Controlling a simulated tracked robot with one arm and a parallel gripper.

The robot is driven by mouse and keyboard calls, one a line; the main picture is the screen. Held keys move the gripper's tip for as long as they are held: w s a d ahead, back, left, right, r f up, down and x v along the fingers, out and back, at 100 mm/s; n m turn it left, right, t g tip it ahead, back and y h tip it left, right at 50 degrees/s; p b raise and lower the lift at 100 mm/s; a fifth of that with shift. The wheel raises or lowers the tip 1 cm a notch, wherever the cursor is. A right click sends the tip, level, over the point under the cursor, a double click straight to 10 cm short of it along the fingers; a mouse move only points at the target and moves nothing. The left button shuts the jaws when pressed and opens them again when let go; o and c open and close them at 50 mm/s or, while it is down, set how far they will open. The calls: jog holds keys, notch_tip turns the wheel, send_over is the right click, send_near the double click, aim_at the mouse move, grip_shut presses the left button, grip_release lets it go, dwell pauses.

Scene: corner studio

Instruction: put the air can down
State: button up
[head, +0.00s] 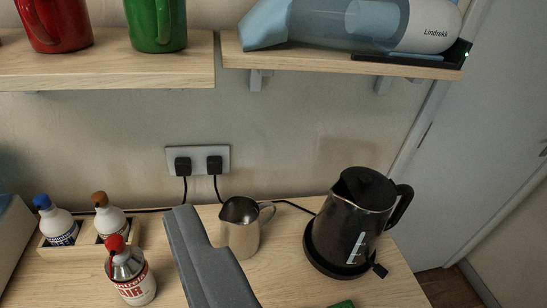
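The air can (133,284), white and red with a silver top and red cap, is at the lower left, in front of a small wooden tray. It looks upright on the wooden counter (385,290); its base is close to the frame's bottom edge. My gripper (192,222) shows as a long grey shape rising from the bottom edge, just right of the can. A strip of counter shows between them, and I see no contact. The two fingers cannot be told apart clearly, so its opening is unclear.
The wooden tray (88,246) holds two white bottles, with blue (60,226) and brown (109,219) caps. A metal jug (241,236) stands right of my gripper, and a black kettle (348,225) farther right. Shelves with mugs and a handheld vacuum (350,22) hang above.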

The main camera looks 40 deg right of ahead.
jog(key=w+d+f+p, duration=0.1)
jog(key=w+d+f, duration=0.6)
jog(key=w+f, duration=0.4)
jog(key=n+t+y+p, duration=0.1)
jog(key=n+y+p, duration=0.2)
jog(key=y, duration=0.2)
send_near(138, 274)
jog(key=w, duration=0.2)
jog(key=x, duration=0.4)
jog(key=p+x, duration=0.1)
jog(key=x, duration=0.2)
jog(key=shift+a+f, duration=0.1)
jog(key=shift+a, duration=0.25)
jog(key=shift+a+b+x, duration=0.15)
jog(key=shift+b+x, duration=0.15)
jog(key=shift+x, duration=1.25)
jog(key=shift+a+b+x, duration=0.15)
jog(key=shift+b+x, duration=0.1)
jog(key=shift+x, duration=1.3)
jog(key=shift+s, duration=0.1)
